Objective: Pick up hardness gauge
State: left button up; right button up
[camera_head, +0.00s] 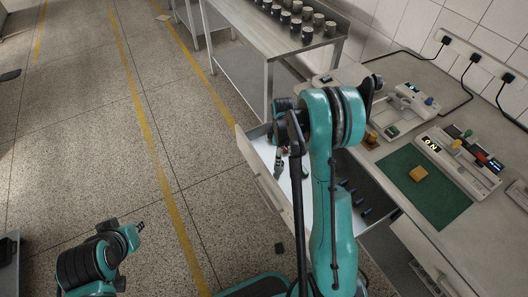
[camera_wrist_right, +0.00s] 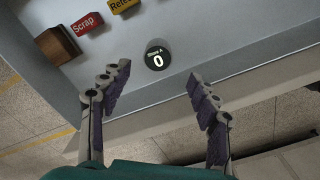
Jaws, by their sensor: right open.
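The hardness gauge (camera_wrist_right: 157,55) is a small dark round piece with a white "0" on its face. In the right wrist view it lies on the pale floor of the open drawer (camera_wrist_right: 235,77). My right gripper (camera_wrist_right: 158,78) is open, its two fingers spread on either side of the gauge's line. The gauge shows just beyond the fingertips, with no finger touching it. In the head view my right arm reaches over the drawer (camera_head: 262,187) and hides much of it; I cannot make out the gauge there. My left gripper (camera_head: 137,228) is at lower left, away from the drawer, its fingers unclear.
A red "Scrap" block (camera_wrist_right: 85,23), a yellow block (camera_wrist_right: 122,5) and a brown block (camera_wrist_right: 57,45) lie in the drawer near the gauge. A metal table (camera_head: 255,35) carries several dark cups.

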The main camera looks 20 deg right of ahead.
jog(key=shift+w+f, duration=0.25)
jog(key=shift+f, duration=0.15)
notch_tip(320, 180, down, 3)
jog(key=shift+s+r+b, duration=0.1)
jog(key=shift+r+b, duration=0.1)
jog(key=shift+b, duration=0.35)
jog(key=f, duration=0.1)
jog(key=f+b, duration=0.1)
jog(key=f, duration=0.1)
jog(key=f+b, duration=0.1)
jog(key=f, duration=0.1)
jog(key=shift+d, duration=0.3)
jog(key=shift+r, duration=0.1)
grip_shut()
